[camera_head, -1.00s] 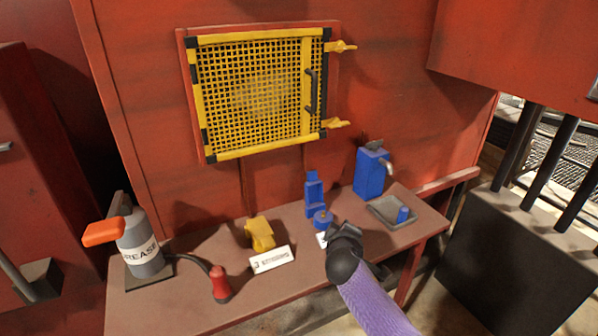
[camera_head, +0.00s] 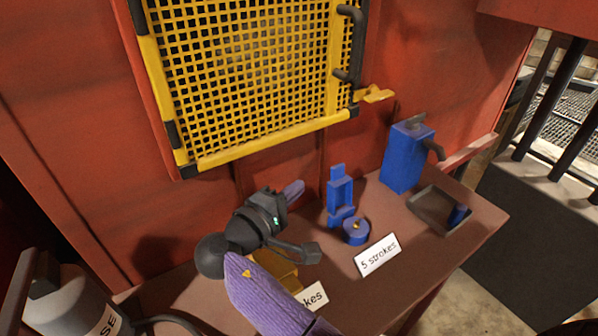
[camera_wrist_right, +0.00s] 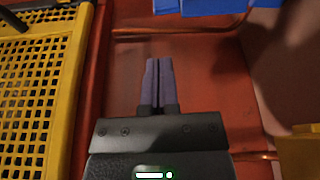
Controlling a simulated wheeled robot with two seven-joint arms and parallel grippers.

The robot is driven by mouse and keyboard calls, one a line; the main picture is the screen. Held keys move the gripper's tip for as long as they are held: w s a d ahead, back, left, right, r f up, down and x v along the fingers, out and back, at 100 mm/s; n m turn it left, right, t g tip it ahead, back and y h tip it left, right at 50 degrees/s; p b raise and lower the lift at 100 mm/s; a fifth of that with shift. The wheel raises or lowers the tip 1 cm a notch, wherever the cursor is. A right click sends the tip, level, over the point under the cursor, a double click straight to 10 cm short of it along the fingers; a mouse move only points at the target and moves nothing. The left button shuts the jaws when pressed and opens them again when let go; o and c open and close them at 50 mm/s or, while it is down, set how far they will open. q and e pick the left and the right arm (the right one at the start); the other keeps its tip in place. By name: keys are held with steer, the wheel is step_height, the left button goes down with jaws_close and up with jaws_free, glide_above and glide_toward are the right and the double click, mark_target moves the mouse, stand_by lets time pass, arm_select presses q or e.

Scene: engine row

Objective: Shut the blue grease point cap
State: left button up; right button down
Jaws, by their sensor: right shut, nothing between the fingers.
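The blue grease point (camera_head: 340,200) stands on the bench, with an upright blue bracket-like part at the back. A low round blue piece (camera_head: 356,231) with a small brass-coloured spot on top sits at its front. The upright part looks like the raised cap, but I cannot tell surely. My right gripper (camera_head: 294,190) is left of the blue grease point, above the bench, apart from it. Its purple fingers (camera_wrist_right: 158,82) are shut together and empty in the wrist view. A blue part (camera_wrist_right: 205,6) shows beyond them at the top edge. My left gripper is out of view.
A yellow grease point (camera_head: 272,272) is partly hidden behind my right arm. A "5 strokes" card (camera_head: 378,255) stands in front of the blue point. A blue can (camera_head: 406,158) and grey tray (camera_head: 428,208) are at right. A yellow mesh guard (camera_head: 250,75) hangs above.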

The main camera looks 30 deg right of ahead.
steer(key=b, duration=0.2)
glide_above(340, 190)
steer(key=w+a, duration=0.1)
steer(key=a, duration=0.3)
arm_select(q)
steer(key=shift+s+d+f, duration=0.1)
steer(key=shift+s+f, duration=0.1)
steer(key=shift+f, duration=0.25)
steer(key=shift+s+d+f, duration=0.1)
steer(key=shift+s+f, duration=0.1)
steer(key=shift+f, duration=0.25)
arm_select(e)
steer(key=shift+w+d+f, duration=0.2)
steer(key=shift+w+d, duration=0.2)
steer(key=shift+d, duration=0.1)
